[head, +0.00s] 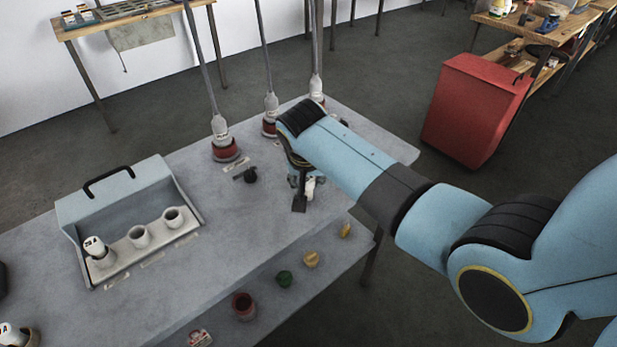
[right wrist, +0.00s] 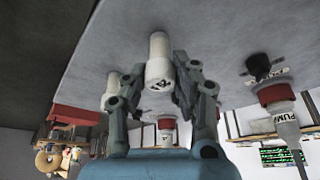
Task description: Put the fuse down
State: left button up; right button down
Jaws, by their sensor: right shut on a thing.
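My right gripper (head: 300,195) hangs over the right part of the grey table, partly hidden by my own arm. In the right wrist view my right gripper (right wrist: 160,85) is shut on a white cylindrical fuse (right wrist: 159,58) with a dark mark on it. A bit of this fuse (head: 310,187) shows beside the fingers in the head view. I cannot tell whether the fuse touches the tabletop. A grey-blue fuse box (head: 72,212) with a black handle stands at the left. One of its sockets holds a white fuse (head: 95,247); two others look empty. My left gripper is not in view.
Cables with red-based plugs (head: 225,148) stand along the table's back edge. A small black knob (head: 250,175) sits left of my gripper. Another white fuse (head: 10,333) is at the lower left corner. A lower shelf holds a red jar (head: 243,306) and small caps. The mid-table is clear.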

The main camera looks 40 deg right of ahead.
jog(key=shift+f, duration=0.15)
jog(key=c, duration=1)
grip_release()
jog(key=shift+c, duration=0.2)
jog(key=shift+a+r, duration=0.1)
jog(key=shift+r, duration=0.45)
jog(key=v, duration=1.1)
jog(key=shift+s, duration=0.15)
jog(key=shift+r, duration=0.1)
